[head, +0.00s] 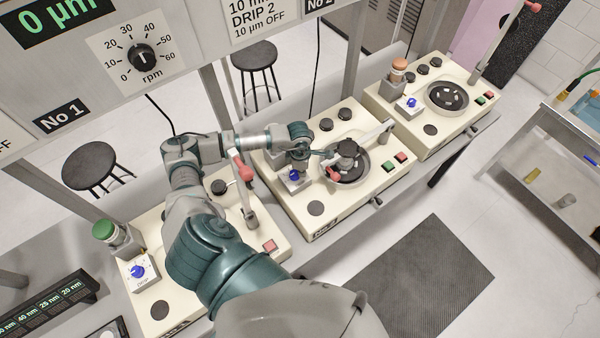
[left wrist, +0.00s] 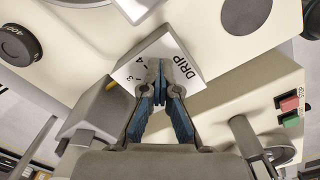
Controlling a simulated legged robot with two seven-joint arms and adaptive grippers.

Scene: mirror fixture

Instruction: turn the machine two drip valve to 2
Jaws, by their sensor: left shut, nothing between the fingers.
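Machine two (head: 318,208) is the middle cream polishing machine in the head view. Its drip valve is a white block with a blue knob (head: 294,176), near the machine's left side. My left gripper (head: 298,160) is right at this valve, its fingers shut and empty. In the left wrist view the closed fingertips (left wrist: 161,75) lie over the face of the white block (left wrist: 185,50), marked DRIP, 3 and 4. They hide the knob there, so its setting and any contact cannot be told. My right gripper is not in view.
A pink-red-tipped arm (head: 374,138) and a round plate (head: 350,170) are beside the valve on the same machine. Similar machines stand at the lower left (head: 160,215) and upper right (head: 430,100). A hanging sign (head: 258,20) reads DRIP 2.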

